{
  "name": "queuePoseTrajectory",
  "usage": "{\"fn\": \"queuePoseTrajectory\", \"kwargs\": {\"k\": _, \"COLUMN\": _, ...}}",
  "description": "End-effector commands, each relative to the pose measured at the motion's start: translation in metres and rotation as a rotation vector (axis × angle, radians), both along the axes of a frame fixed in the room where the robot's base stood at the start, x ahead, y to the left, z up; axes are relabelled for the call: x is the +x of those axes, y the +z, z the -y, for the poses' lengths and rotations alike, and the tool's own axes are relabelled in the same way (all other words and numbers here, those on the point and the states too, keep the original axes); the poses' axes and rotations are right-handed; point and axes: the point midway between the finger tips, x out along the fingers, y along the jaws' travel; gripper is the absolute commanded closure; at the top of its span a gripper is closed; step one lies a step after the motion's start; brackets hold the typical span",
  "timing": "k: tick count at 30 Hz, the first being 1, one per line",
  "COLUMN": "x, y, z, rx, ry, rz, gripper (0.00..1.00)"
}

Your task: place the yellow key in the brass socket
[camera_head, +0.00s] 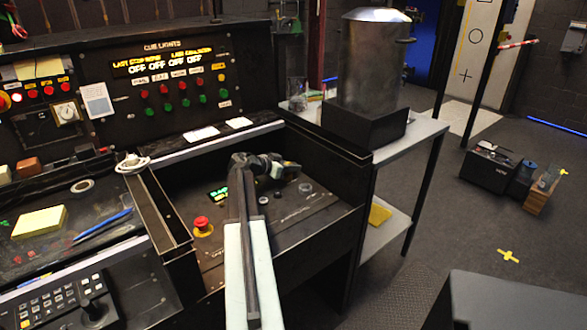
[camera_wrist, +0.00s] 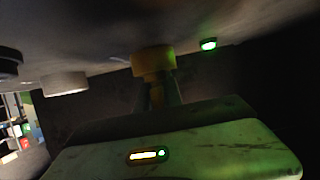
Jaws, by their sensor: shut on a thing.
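My gripper (camera_head: 282,168) is low over the dark sloped panel (camera_head: 325,208) in the head view. The yellow key (camera_head: 292,164) shows as a small yellow patch at its tip. In the wrist view, my gripper (camera_wrist: 157,90) is shut on the yellow key (camera_wrist: 153,60), a short yellow cylinder. The key's far end is at or very close to the panel surface, which fills the top of that view. I cannot tell whether it touches. I cannot make out the brass socket; it may be hidden behind the key and gripper.
A grey round fitting (camera_head: 305,187) and a dark one (camera_head: 262,199) are on the panel near my gripper. A red mushroom button (camera_head: 202,222) and a green display (camera_head: 219,193) are to the left. A raised black wall (camera_head: 335,150) borders the panel. A green light (camera_wrist: 208,44) glows beside the key.

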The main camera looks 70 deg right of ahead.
Motion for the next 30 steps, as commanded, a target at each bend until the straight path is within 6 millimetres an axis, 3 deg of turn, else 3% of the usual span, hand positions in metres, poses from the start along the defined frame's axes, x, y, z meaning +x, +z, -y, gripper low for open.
{"fn": "queuePoseTrajectory", "kwargs": {"k": 1, "x": 0.0, "y": -0.001, "z": 0.0, "rx": 0.0, "ry": 0.0, "rz": 0.0, "gripper": 0.81}}
{"fn": "queuePoseTrajectory", "kwargs": {"k": 3, "x": 0.0, "y": 0.0, "z": 0.0, "rx": 0.0, "ry": 0.0, "rz": 0.0, "gripper": 0.68}}
{"fn": "queuePoseTrajectory", "kwargs": {"k": 15, "x": 0.0, "y": 0.006, "z": -0.001, "rx": 0.0, "ry": 0.0, "rz": 0.0, "gripper": 0.68}}
{"fn": "queuePoseTrajectory", "kwargs": {"k": 25, "x": 0.03, "y": 0.03, "z": -0.048, "rx": 0.0, "ry": 0.002, "rz": 0.0, "gripper": 0.68}}
{"fn": "queuePoseTrajectory", "kwargs": {"k": 30, "x": 0.037, "y": 0.033, "z": -0.059, "rx": 0.0, "ry": -0.001, "rz": 0.0, "gripper": 0.68}}
